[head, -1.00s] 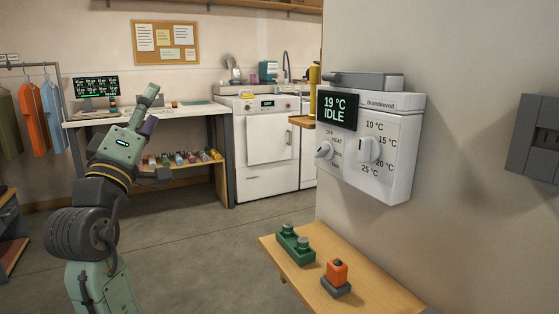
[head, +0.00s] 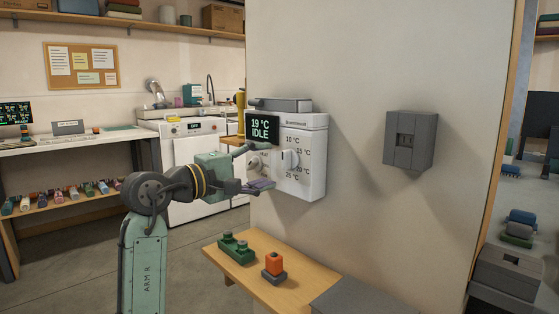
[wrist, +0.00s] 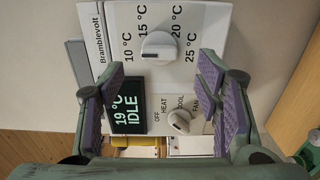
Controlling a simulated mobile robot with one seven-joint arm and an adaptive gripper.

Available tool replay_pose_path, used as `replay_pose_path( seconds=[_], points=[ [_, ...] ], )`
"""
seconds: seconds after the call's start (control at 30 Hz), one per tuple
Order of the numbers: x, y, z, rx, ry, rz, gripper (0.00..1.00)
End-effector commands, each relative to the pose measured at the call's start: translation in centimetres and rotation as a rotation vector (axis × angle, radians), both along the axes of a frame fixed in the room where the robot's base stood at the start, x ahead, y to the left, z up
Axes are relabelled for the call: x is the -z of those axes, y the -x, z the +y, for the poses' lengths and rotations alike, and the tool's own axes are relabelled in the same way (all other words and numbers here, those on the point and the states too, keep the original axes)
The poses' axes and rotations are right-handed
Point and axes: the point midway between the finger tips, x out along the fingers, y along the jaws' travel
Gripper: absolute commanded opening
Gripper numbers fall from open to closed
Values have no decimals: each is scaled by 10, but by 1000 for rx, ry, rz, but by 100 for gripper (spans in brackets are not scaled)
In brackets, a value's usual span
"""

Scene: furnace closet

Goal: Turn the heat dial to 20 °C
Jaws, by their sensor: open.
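The white thermostat (head: 311,165) hangs on the wall; its display (head: 262,128) reads 19 °C IDLE. Its white temperature dial (head: 289,160), marked 10 to 25 °C, also shows in the wrist view (wrist: 159,48). There its grip bar lies sideways in the turned picture; I cannot tell the exact setting. My gripper (wrist: 162,78) is open and empty in front of the thermostat. Its purple-padded fingers frame the dials, apparently without touching the temperature dial.
A wooden bench (head: 222,258) below holds a green two-knob block (head: 237,248) and an orange-topped block (head: 274,264). A grey box (head: 408,141) is on the wall to the right, with bare wall between. A grey box lies on top of the thermostat.

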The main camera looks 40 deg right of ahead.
Motion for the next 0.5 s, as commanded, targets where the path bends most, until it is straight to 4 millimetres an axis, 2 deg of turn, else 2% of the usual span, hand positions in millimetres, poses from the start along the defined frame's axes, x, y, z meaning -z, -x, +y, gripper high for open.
replay_pose_path(
  seconds=[0.03,0.2,0.33,0.5],
  points=[
    [-1,0,-11,3,-1,-1,58],
    [-1,-2,-39,1,-1,-1,58],
    [-1,-4,-52,-1,1,-1,58],
    [0,-5,-59,-2,1,-1,58]
  ],
)
